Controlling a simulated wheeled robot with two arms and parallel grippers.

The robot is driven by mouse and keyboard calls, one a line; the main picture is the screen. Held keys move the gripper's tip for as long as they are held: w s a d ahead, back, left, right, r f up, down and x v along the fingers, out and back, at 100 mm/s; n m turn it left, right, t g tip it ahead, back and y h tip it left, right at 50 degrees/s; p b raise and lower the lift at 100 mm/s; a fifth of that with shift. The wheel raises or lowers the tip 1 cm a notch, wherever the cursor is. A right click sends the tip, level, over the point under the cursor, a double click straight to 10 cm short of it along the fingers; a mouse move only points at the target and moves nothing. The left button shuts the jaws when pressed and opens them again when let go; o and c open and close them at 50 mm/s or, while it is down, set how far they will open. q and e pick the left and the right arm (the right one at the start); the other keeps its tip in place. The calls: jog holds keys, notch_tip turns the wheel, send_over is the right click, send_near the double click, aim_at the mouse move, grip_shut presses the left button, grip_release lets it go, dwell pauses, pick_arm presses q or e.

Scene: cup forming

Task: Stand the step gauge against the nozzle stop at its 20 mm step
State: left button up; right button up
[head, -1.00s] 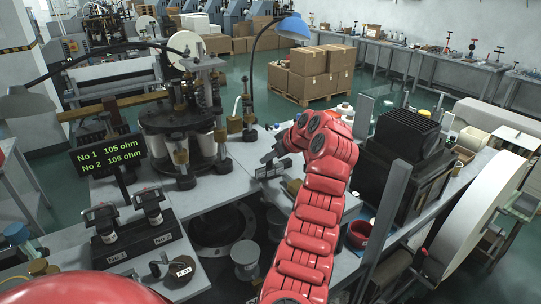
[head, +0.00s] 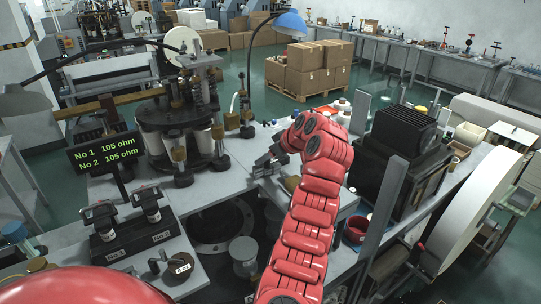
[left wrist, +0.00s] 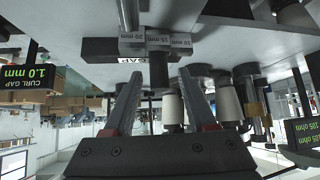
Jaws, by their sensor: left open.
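My left gripper (head: 264,165) is above the grey bench on its red arm. In the left wrist view, its two fingers (left wrist: 160,74) stand apart with no object clearly held between them. The silver step gauge (left wrist: 157,42), marked 20 mm, 15 mm and 10 mm, shows upside down beyond the fingertips. It overlaps a black block (left wrist: 100,52) lettered GAP; I cannot tell whether they touch. In the head view I cannot make out the gauge. My right gripper is out of view.
A machine with white cylinders (head: 152,142) stands left of the gripper. An ohm display (head: 105,150) and a black two-post stand (head: 135,236) are farther left. A black finned box (head: 397,165) stands to the right.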

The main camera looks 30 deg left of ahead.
pick_arm(q)
jog(key=shift+d+r, duration=0.2)
jog(key=b+v, duration=0.5)
jog(key=v, duration=0.6)
jog(key=shift+r, duration=0.3)
jog(key=shift+s+d+f, duration=0.1)
jog(key=shift+d, duration=0.1)
